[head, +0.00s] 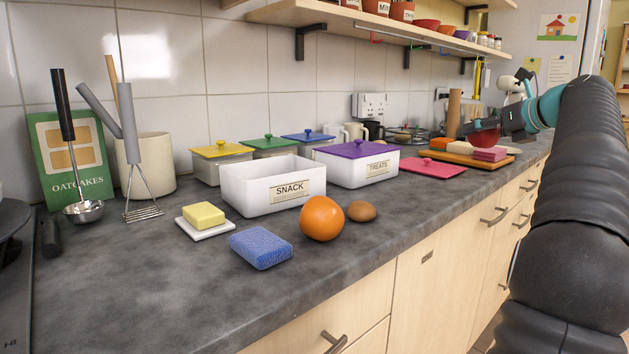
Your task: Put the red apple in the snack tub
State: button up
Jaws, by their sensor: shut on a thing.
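The snack tub (243,196) is a white, open-topped box labelled "SNACK", standing on the grey counter left of the picture's middle. The red apple (485,138) is at the far right end of the counter, held in my gripper (497,125) above or close to the cutting board. My gripper is shut on it and well to the right of the tub. The gripper's dark fingers hide part of the apple. I cannot tell whether the apple touches what is below it. The inside floor of the tub is hidden by its front wall.
A purple-lidded "TREATS" tub (344,167) stands right of the snack tub, with a red lid (430,169) lying flat beyond. An orange (322,218), brown egg-like item (362,211), blue sponge (260,247) and butter-like block (204,215) lie in front. A shelf (350,22) overhangs.

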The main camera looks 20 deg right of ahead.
aim_at(273, 203)
jog(key=k, duration=1)
